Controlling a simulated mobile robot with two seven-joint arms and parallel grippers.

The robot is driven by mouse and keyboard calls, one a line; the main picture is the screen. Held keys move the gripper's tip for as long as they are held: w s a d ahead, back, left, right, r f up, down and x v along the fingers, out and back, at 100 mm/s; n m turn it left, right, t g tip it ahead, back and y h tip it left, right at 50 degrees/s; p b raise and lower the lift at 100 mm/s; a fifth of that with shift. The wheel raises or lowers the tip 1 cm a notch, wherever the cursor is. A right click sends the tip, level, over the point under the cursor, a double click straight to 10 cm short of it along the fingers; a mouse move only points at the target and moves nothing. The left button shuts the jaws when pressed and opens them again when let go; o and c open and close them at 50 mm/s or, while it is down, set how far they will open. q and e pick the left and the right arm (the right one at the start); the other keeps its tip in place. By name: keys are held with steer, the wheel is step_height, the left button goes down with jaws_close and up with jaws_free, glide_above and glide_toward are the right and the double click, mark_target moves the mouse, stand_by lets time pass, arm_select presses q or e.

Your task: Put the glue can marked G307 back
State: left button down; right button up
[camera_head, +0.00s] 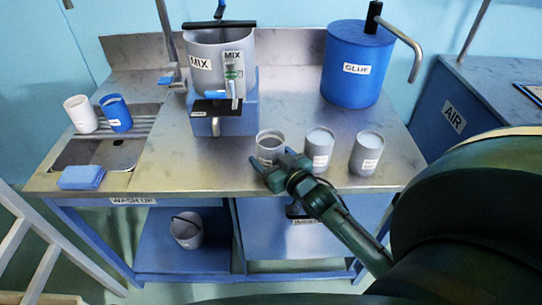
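Three grey cans with white labels stand in a row near the front edge of the steel bench: a left can (270,143), a middle can (319,146) and a right can (367,152). The label prints are too small to read, so I cannot tell which is G307. The left can looks open and darker inside; the other two show pale tops. My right gripper (273,164) is at the front of the left can, its fingers apart on either side of the can's lower part. I cannot tell whether they press on it. My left gripper is not in view.
A blue GLUE drum (352,80) with a bent pipe stands at the back right. A grey MIX vessel (219,55) stands on a blue base. A white cup (81,114) and a blue cup (116,113) sit by the sink (98,153). A bucket (187,230) is on the lower shelf.

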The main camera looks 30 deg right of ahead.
steer(key=shift+o, duration=1.2)
steer(key=shift+r, duration=0.15)
steer(key=s+r, duration=0.2)
steer(key=s, duration=1)
steer(key=s+a+f+n+g+y, duration=0.1)
steer(key=s+a+f+g+y, duration=0.1)
steer(key=a+f, duration=0.3)
steer(key=s+a+f+n+g+y, duration=0.1)
steer(key=s+a+f, duration=0.4)
steer(key=a, duration=0.6)
steer(key=shift+a+f+n+g+y, duration=0.4)
steer(key=shift+f+n+g, duration=0.3)
steer(key=shift+g, duration=0.5)
